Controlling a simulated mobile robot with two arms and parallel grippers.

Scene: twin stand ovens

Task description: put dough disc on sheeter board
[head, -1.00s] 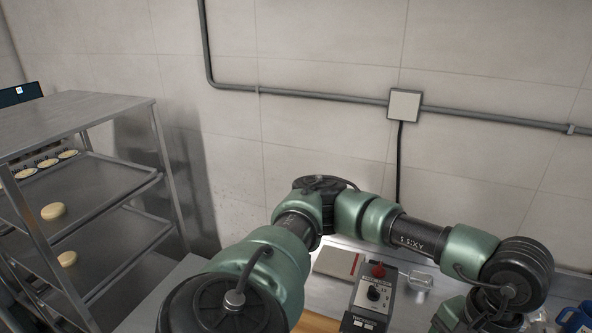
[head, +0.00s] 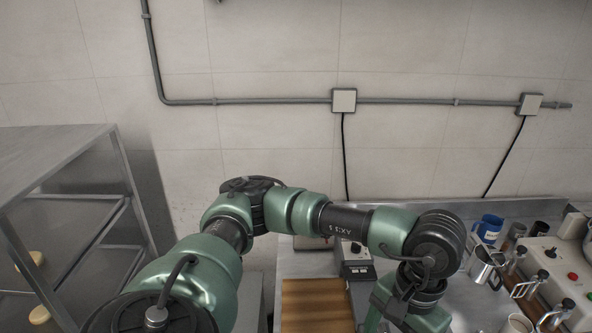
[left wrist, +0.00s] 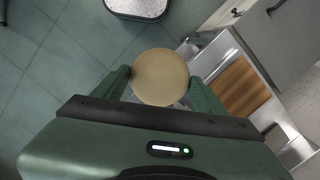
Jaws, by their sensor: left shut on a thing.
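A round, pale tan dough disc (left wrist: 160,77) is between the green fingers of my left gripper (left wrist: 161,88) in the left wrist view. The gripper is shut on it, with the disc held above the tiled floor. A brown wooden board (head: 316,303), which looks like the sheeter board, lies on the worktop in the lower middle of the head view. It also seems to show in the left wrist view (left wrist: 240,88), right of the disc and apart from it. My left gripper is outside the head view, and my right gripper is in neither view.
A metal rack (head: 60,150) stands at the left with pale discs (head: 38,315) on its shelves. A control box (head: 355,262) sits behind the board. A steel jug (head: 483,267), a blue jug (head: 488,228) and a machine with levers (head: 550,275) crowd the right.

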